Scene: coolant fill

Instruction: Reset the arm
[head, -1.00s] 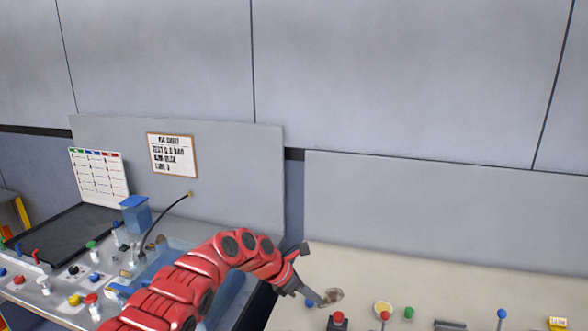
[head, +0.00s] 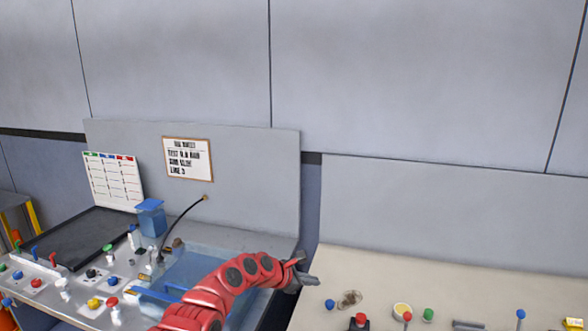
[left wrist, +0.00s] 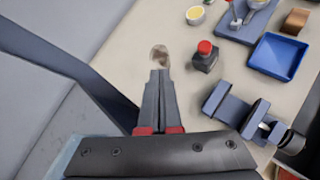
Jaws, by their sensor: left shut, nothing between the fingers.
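My left arm is red and comes in from the bottom of the head view. Its gripper (head: 308,277) is over the gap between the left bench and the right table. In the left wrist view the dark fingers (left wrist: 159,80) are together with nothing between them. They point toward a small brownish round piece (left wrist: 160,56) on the beige table, which also shows in the head view (head: 349,299). The fingers look apart from it. My right gripper is in neither view.
The left bench has a blue-tinted basin (head: 195,268), a blue container (head: 150,218), a curved black hose (head: 180,222) and several coloured knobs. The beige table (head: 400,270) holds a red button (head: 360,320), a yellow-topped cup (head: 402,310), a blue tray (left wrist: 277,56) and a blue clamp-like fixture (left wrist: 235,108).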

